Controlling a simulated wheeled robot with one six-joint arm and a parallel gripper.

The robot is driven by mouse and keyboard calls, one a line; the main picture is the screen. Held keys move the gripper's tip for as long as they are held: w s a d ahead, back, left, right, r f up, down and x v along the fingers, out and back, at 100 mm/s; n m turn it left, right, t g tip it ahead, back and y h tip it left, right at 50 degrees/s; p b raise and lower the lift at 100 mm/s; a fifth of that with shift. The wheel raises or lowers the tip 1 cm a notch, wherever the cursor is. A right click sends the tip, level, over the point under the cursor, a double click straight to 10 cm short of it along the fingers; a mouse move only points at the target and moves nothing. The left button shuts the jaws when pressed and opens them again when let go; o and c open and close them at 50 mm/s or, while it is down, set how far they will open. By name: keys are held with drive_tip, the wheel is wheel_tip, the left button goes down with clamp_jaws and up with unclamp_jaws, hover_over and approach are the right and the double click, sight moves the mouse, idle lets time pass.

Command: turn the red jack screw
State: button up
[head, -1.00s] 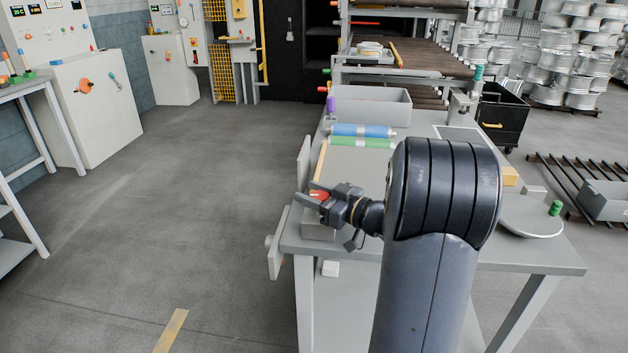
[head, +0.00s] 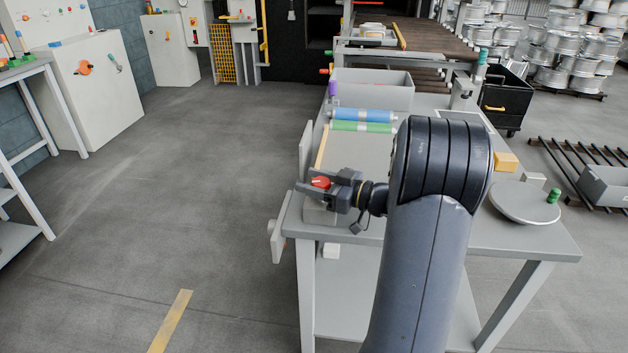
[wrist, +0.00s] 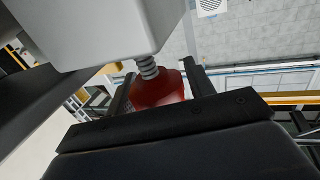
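The red jack screw knob (head: 320,182) is at the near left corner of the workbench, on a grey block (head: 318,214). In the wrist view the red knob (wrist: 160,90) sits on a short threaded shaft (wrist: 147,67) that enters the pale block (wrist: 100,25). My gripper (head: 312,184) reaches it from the right, with one finger on each side of the knob. In the wrist view my gripper (wrist: 160,88) looks open around the knob; firm contact of the fingers cannot be made out. The far side of the knob is hidden.
Behind the block lie a green roll (head: 362,127) and a blue roll (head: 362,115), then a grey bin (head: 372,92). A round grey plate (head: 522,203) and a yellow block (head: 506,161) are at the bench's right.

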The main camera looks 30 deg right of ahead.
drive_tip(key=o, duration=0.3)
drive_tip(key=shift+r, duration=0.1)
drive_tip(key=v, duration=1)
drive_tip(key=shift+s+d+p, duration=0.25)
drive_tip(key=shift+d+p, duration=0.05)
drive_tip(key=x, duration=1.1)
drive_tip(key=shift+a+b, duration=0.1)
drive_tip(key=shift+b, duration=0.25)
drive_tip(key=shift+h, duration=0.3)
drive_tip(key=shift+s+d+r, duration=0.1)
drive_tip(key=shift+s+d, duration=0.05)
drive_tip(key=shift+d, duration=0.05)
